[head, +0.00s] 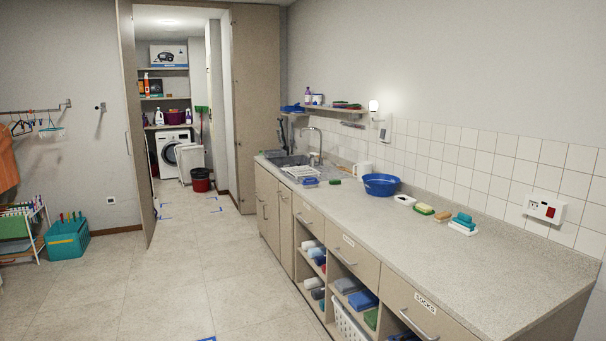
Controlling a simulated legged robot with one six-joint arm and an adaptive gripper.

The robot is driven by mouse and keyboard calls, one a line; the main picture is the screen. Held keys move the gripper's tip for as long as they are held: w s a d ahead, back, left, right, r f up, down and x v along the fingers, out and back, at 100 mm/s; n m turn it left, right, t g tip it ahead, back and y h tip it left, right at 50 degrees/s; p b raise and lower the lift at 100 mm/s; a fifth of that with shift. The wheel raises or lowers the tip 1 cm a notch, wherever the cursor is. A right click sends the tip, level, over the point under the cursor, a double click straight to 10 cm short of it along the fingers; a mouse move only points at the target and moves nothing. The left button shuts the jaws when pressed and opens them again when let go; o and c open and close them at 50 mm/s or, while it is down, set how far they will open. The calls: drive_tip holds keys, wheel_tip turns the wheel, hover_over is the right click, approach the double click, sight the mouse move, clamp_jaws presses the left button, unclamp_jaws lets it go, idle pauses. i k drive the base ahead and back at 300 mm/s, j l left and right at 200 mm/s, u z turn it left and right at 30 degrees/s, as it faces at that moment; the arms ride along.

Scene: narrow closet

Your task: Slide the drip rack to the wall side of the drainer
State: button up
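A small white rack (299,171), which looks like the drip rack, sits by the sink at the far end of the counter. It lies toward the front edge, away from the tiled wall. The metal drainer (345,178) shows as a grey surface to its right, beside the sink basin (285,160). A blue item (310,181) stands just in front of the rack, and a green sponge (335,181) lies to its right. Details are small at this distance. My gripper is not in view.
A blue basin (381,185) and several soaps and sponges stand along the wall side of the counter (440,235). The near counter is clear. Open floor (200,285) runs along the cabinets. A teal crate (68,238) stands at left.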

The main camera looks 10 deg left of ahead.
sight(302, 172)
drive_tip(key=i+j+u, duration=0.5)
drive_tip(key=i+u, duration=0.15)
drive_tip(key=i, duration=0.3)
drive_tip(key=i+j+u, duration=0.1)
drive_tip(key=i+u, duration=0.25)
drive_tip(key=i, duration=0.15)
drive_tip(key=i+j, duration=0.1)
drive_tip(key=i, duration=2.1)
drive_tip(key=i+j, duration=0.15)
drive_tip(key=i, duration=2.05)
drive_tip(key=i+z, duration=0.55)
drive_tip(key=z, duration=0.15)
drive_tip(key=i+j+z, duration=0.2)
drive_tip(key=z, duration=0.15)
drive_tip(key=i+z, duration=0.2)
drive_tip(key=z, duration=0.25)
drive_tip(key=i+z, duration=0.25)
drive_tip(key=z, duration=0.25)
drive_tip(key=i+j+z, duration=0.15)
drive_tip(key=z, duration=0.3)
drive_tip(key=i+j+z, duration=0.15)
drive_tip(key=j+z, duration=0.15)
drive_tip(key=z, duration=0.15)
